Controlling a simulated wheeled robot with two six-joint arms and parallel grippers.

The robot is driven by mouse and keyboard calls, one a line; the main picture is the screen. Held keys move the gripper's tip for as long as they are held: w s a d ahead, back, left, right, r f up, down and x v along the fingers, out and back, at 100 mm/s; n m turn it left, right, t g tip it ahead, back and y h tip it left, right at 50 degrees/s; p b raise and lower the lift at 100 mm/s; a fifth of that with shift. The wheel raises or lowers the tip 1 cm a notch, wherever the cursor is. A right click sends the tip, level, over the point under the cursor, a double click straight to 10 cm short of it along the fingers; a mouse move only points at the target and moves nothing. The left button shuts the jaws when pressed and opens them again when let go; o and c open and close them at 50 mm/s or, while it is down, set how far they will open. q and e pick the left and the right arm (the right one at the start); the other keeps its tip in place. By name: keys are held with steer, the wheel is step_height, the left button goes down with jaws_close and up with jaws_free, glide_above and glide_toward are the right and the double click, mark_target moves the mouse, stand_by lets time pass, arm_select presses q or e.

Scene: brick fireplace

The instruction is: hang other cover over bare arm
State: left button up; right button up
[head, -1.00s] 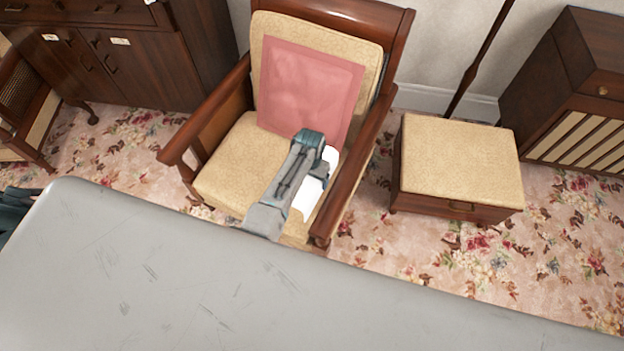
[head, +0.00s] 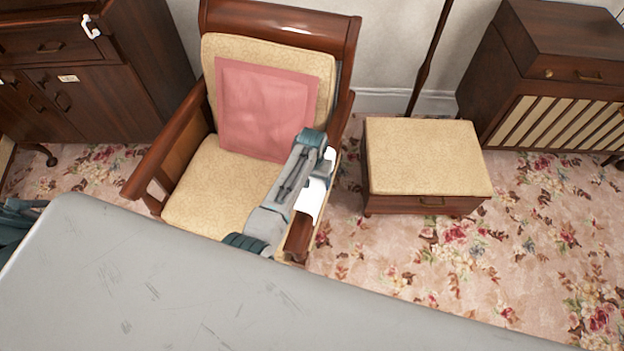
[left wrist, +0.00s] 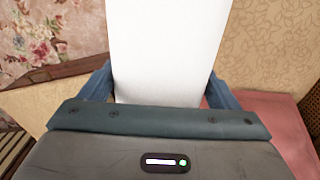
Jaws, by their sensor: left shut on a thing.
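My left gripper (head: 324,166) is shut on a white cover (head: 313,198), a flat sheet that hangs down from it. The cover (left wrist: 165,45) fills the middle of the left wrist view, between the fingers. In the head view, gripper and cover are in front of the armchair's right wooden arm (head: 341,122); I cannot tell whether the cover touches it. The chair's left arm (head: 165,158) is bare wood along its visible top. The armchair seat (head: 215,190) is beige. My right gripper is not in view.
A pink cloth (head: 262,105) lies against the chair back. A beige-topped stool (head: 425,155) stands to the right, with a slatted cabinet (head: 560,115) behind it. A dark cabinet (head: 110,90) is at the left. Floral carpet (head: 480,270) is open at the right.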

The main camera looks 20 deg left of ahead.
arm_select(q)
step_height(320, 180, down, 4)
steer(key=b, duration=0.3)
steer(key=shift+r, duration=0.2)
step_height(320, 180, down, 2)
steer(key=b, duration=0.3)
steer(key=shift+f, duration=0.15)
step_height(320, 180, down, 2)
steer(key=shift+f+b, duration=0.1)
steer(key=shift+b, duration=0.5)
steer(key=shift+f+b, duration=0.4)
steer(key=shift+f, duration=0.65)
steer(key=o, duration=0.9)
